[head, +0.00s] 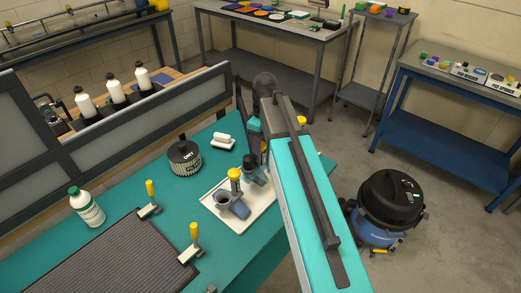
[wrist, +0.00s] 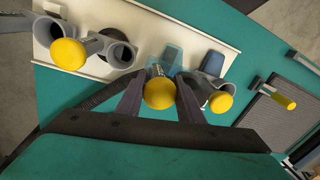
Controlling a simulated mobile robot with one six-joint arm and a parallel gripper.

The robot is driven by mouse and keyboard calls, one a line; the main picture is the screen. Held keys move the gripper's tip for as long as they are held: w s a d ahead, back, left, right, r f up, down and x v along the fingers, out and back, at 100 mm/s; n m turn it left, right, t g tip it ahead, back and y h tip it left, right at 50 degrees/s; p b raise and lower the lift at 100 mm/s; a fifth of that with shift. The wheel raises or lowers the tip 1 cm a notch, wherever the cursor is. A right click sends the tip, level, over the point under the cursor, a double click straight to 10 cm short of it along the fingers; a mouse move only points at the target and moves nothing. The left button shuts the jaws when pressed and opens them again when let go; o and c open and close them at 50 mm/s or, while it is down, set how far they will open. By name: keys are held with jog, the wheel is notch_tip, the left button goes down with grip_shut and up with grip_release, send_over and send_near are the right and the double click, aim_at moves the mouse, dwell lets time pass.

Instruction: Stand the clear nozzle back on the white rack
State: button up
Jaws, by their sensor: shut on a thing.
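The clear bluish nozzle (wrist: 172,58) with a yellow cap (wrist: 159,93) is between the fingers of my gripper (wrist: 161,82) in the wrist view. My gripper is shut on it. Its wide end lies over the white rack (wrist: 140,66); I cannot tell whether it touches the rack. In the head view my gripper (head: 254,158) is above the far part of the rack (head: 228,226), where my arm hides much of it.
On the rack, a grey nozzle (wrist: 120,54) stands to the left of the clear one and a grey-blue nozzle (wrist: 214,66) to the right. A dark round brush (head: 185,160), a white bottle (head: 87,208) and yellow-handled clamps (head: 190,250) are on the teal table.

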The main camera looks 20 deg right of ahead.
jog(key=shift+f, duration=1.8)
dwell(1.7)
jog(key=o, duration=1.8)
jog(key=shift+b, duration=0.3)
jog(key=shift+r+p, duration=3.05)
jog(key=shift+r, duration=1.45)
